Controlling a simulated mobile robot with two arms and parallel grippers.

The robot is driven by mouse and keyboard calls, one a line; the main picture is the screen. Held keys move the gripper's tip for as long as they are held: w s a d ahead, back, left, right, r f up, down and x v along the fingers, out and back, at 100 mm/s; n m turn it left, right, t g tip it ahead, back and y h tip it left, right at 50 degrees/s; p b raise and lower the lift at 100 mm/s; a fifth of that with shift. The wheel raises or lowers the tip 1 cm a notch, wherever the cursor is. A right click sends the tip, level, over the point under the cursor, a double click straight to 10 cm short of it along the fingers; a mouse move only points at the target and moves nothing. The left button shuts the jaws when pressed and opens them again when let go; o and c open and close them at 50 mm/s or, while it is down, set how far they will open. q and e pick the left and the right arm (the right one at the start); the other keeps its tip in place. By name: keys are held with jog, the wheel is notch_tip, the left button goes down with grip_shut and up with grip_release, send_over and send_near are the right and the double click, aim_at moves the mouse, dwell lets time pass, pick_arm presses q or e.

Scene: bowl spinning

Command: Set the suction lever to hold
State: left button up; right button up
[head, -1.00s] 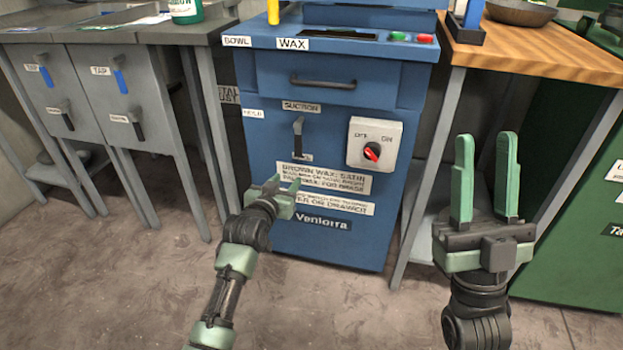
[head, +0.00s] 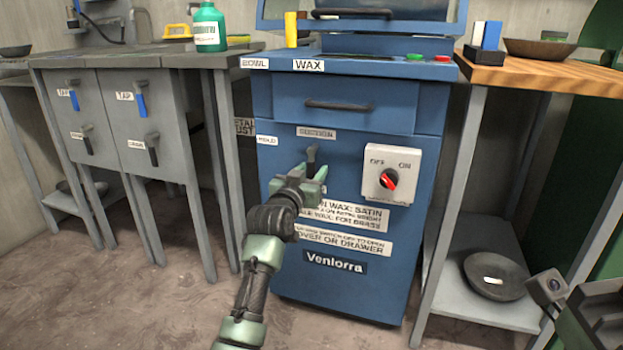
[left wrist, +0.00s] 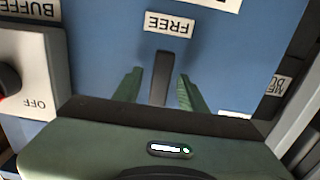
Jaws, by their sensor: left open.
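The suction lever (head: 311,158) is a dark handle on the front of the blue cabinet, below the SUCTION label (head: 316,133). In the left wrist view the lever (left wrist: 161,78) points straight toward the FREE label (left wrist: 169,25), which appears upside down. A HOLD label (head: 267,140) is at the cabinet's left edge. My left gripper (head: 308,178) is at the lever and hides its lower part in the head view. Its green fingers are open, one on each side of the lever, with gaps showing.
A white switch box (head: 389,174) with a red knob sits right of the lever. A drawer handle (head: 352,105) is above. Grey tap cabinets (head: 142,125) stand left; a wood-topped bench (head: 540,77) stands right with a dark bowl (head: 497,275) on its lower shelf.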

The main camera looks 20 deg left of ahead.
pick_arm(q)
jog(key=shift+w, duration=0.2)
grip_shut()
dwell(1.3)
